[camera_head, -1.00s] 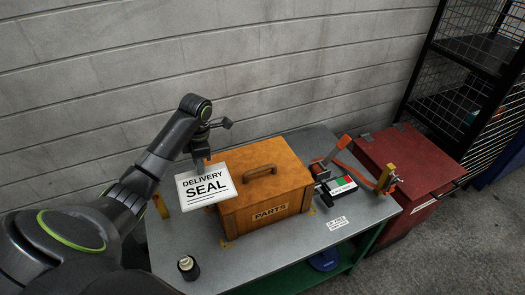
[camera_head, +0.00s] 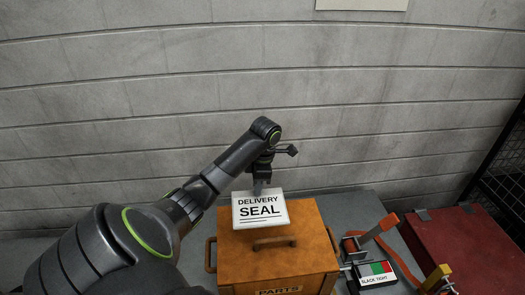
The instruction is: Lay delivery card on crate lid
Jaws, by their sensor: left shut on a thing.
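The delivery card (camera_head: 260,210) is white with black "DELIVERY SEAL" print. In the head view it is at the back of the orange-brown crate lid (camera_head: 305,224), behind the lid's handle (camera_head: 274,243). My left gripper (camera_head: 262,188) is shut on the card's far edge, its fingers pointing down. I cannot tell whether the card touches the lid or hangs just above it. The crate's front carries a "PARTS" label (camera_head: 278,291), cut by the lower picture edge. My right gripper is not in view.
A red box (camera_head: 470,245) stands farther right. A block wall (camera_head: 330,110) rises behind the grey table (camera_head: 350,203).

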